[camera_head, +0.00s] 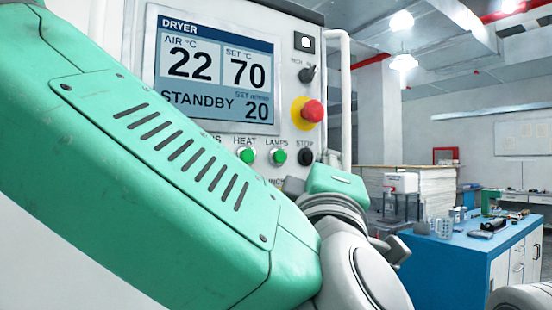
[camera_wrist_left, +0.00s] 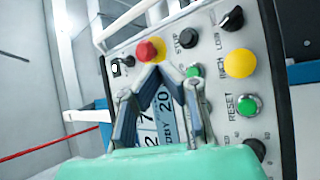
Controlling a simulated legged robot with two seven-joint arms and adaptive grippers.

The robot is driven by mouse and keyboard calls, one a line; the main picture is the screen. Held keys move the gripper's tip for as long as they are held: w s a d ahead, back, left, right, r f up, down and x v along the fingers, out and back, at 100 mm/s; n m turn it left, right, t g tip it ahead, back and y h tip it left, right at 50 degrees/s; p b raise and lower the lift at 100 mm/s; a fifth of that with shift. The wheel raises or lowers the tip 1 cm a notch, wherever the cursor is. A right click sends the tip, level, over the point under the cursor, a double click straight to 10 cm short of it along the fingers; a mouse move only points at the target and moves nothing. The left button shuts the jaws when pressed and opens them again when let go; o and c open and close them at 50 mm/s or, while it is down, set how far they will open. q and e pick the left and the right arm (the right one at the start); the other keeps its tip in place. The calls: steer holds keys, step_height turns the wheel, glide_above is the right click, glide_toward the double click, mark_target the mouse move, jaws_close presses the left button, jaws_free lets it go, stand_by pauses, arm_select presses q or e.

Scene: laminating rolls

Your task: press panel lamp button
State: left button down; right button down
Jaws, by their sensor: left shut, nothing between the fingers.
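The panel's lamp button (camera_head: 277,156) is a green round cap under the label LAMPS in the head view, between the HEAT and STOP buttons. In the wrist view a green button (camera_wrist_left: 194,71) beside STOP, apparently the lamp button, shows next to a finger. My left gripper (camera_wrist_left: 156,68) is shut and empty, its fingertips together in front of the panel between the red button and the display. In the head view only a grey part of my left gripper (camera_head: 293,185) shows, just below the lamp button; I cannot tell its distance from the panel. My right gripper is not clearly seen.
The dryer display (camera_head: 215,70) reads STANDBY. Near the lamp button are the green HEAT button (camera_head: 246,156), black STOP button (camera_head: 305,156) and red mushroom button (camera_head: 312,110). A yellow button (camera_wrist_left: 240,63) and green RESET button (camera_wrist_left: 248,105) show. A blue bench (camera_head: 450,265) stands right.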

mark_target(279, 157)
arm_select(q)
steer(key=w+a, duration=0.1)
steer(key=w, duration=0.1)
steer(key=w+a+r, duration=0.1)
steer(key=w, duration=0.1)
steer(key=w+a, duration=0.2)
steer(key=shift+w+a+r+p, duration=0.1)
steer(key=shift+w+r+p, duration=0.1)
steer(key=shift+p, duration=0.2)
arm_select(e)
steer(key=shift+w+d+r, duration=0.1)
steer(key=shift+d+r, duration=0.15)
steer(key=shift+r, duration=0.1)
stand_by(0.3)
arm_select(q)
steer(key=shift+d, duration=0.35)
arm_select(e)
steer(key=shift+d, duration=0.2)
arm_select(q)
steer(key=shift+a, duration=0.25)
arm_select(e)
steer(key=shift+a, duration=0.1)
arm_select(q)
steer(key=shift+w, duration=0.15)
arm_select(e)
steer(key=shift+f, duration=0.15)
